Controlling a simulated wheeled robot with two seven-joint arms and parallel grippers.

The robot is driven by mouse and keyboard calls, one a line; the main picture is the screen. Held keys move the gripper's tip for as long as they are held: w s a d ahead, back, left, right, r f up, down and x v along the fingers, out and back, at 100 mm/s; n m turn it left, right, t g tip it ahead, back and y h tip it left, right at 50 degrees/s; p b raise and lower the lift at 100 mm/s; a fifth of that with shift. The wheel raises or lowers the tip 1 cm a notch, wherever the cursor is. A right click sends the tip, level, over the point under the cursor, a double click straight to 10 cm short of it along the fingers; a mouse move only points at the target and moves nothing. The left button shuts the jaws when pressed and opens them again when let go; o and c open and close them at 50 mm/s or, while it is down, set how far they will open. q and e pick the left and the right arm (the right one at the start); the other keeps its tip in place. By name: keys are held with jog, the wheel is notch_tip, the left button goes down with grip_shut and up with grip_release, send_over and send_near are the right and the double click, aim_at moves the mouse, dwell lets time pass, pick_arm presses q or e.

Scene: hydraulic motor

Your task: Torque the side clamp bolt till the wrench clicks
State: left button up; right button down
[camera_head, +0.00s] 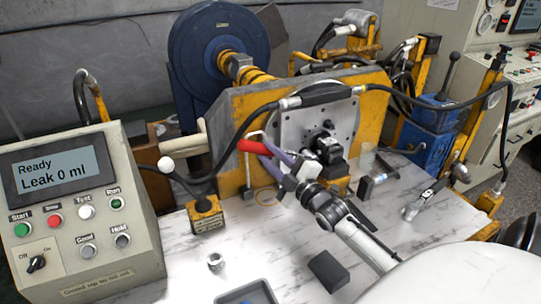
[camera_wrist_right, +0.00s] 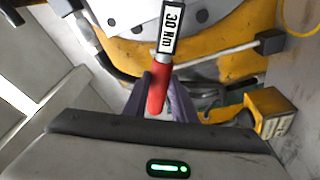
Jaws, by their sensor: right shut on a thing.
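My right gripper (camera_head: 272,158) has purple fingers shut on the red handle of the torque wrench (camera_head: 252,146), in front of the yellow and grey fixture (camera_head: 235,140). In the right wrist view the red handle (camera_wrist_right: 157,95) sits between the fingers (camera_wrist_right: 160,92), and a label on the wrench reads 30 Nm. The wrench's far end is out of the wrist view, and I cannot tell whether it is on a bolt. The black motor (camera_head: 328,148) is against the fixture's grey plate (camera_head: 295,130). I cannot make out the side clamp bolt. My left gripper is not in view.
The control box (camera_head: 75,215) at left reads Ready, Leak 0 ml. A lever on a yellow base (camera_head: 205,214) stands beside it. A black block (camera_head: 328,270), a tray (camera_head: 268,291), a small metal part (camera_head: 216,261) and a clear cup (camera_head: 367,157) are on the marble-look table. Hoses cross the fixture.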

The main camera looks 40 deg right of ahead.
jog(key=shift+w+d+r, duration=0.2)
jog(key=shift+d+r, duration=0.1)
jog(key=shift+r, duration=0.4)
jog(key=shift+s+d+r+m+t+p, duration=0.15)
jog(key=shift+d+r+m+p, duration=0.15)
jog(key=shift+r+m+p, duration=0.2)
jog(key=shift+s+d+r+m+t+p, duration=0.15)
jog(key=shift+d+r+m+p, duration=0.15)
jog(key=shift+r+m+p, duration=0.15)
jog(key=shift+w+a+f, duration=0.1)
jog(key=shift+a+f, duration=0.05)
jog(key=shift+f, duration=0.05)
jog(key=shift+s+a+f+p, duration=0.2)
jog(key=shift+a+f+p, duration=0.05)
jog(key=shift+f+p, duration=0.05)
